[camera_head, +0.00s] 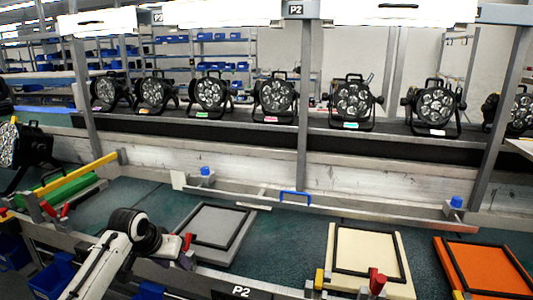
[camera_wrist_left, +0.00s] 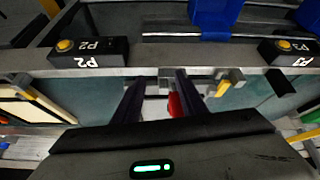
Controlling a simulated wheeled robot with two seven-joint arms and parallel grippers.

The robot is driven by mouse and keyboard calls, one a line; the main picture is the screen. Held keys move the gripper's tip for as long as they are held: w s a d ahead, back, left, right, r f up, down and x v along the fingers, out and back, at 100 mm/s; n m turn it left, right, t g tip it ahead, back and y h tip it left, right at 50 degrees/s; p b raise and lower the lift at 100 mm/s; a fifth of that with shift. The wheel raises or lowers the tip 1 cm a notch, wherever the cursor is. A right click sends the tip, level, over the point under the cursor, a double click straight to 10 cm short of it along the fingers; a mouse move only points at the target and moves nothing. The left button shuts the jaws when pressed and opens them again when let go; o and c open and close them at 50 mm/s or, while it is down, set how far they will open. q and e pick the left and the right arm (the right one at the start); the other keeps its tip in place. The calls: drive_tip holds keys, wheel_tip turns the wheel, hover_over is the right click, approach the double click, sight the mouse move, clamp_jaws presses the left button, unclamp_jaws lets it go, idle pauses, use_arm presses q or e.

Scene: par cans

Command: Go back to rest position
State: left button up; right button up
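My left arm (camera_head: 105,262) comes in from the bottom left in the head view, its black wrist joint above the near rail. In the wrist view my left gripper (camera_wrist_left: 160,82) shows two dark fingers standing apart, with nothing held between them. A red part and a grey fixture show in the gap, beyond the fingers. In the head view the fingers are hard to make out. My right gripper is in neither view. Several par cans (camera_head: 273,97) stand in a row on the dark back shelf. Another par can (camera_head: 28,145) is at the far left edge.
A grey panel (camera_head: 213,227), a cream panel (camera_head: 398,287) and an orange panel (camera_head: 488,262) lie on the green work surface. The near rail (camera_wrist_left: 230,68) carries P2 and P3 button boxes. Blue bins (camera_head: 52,277) hang below it. Metal uprights (camera_head: 304,100) rise at the back.

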use_arm(q)
drive_tip(key=s+d+f+m+t, duration=0.1)
drive_tip(key=s+d+f, duration=0.2)
drive_tip(key=s+f, duration=0.6)
drive_tip(key=s+d+f, duration=0.4)
drive_tip(key=s+f, duration=0.4)
drive_tip(key=f, duration=0.2)
drive_tip(key=s+d+t, duration=0.1)
drive_tip(key=s, duration=0.9)
drive_tip(key=s+d+f+h, duration=0.1)
drive_tip(key=s+d, duration=0.1)
drive_tip(key=s, duration=0.8)
drive_tip(key=shift+s+f+t, duration=0.3)
drive_tip(key=shift+s+t, duration=0.1)
drive_tip(key=shift+c, duration=0.4)
drive_tip(key=shift+c, duration=0.5)
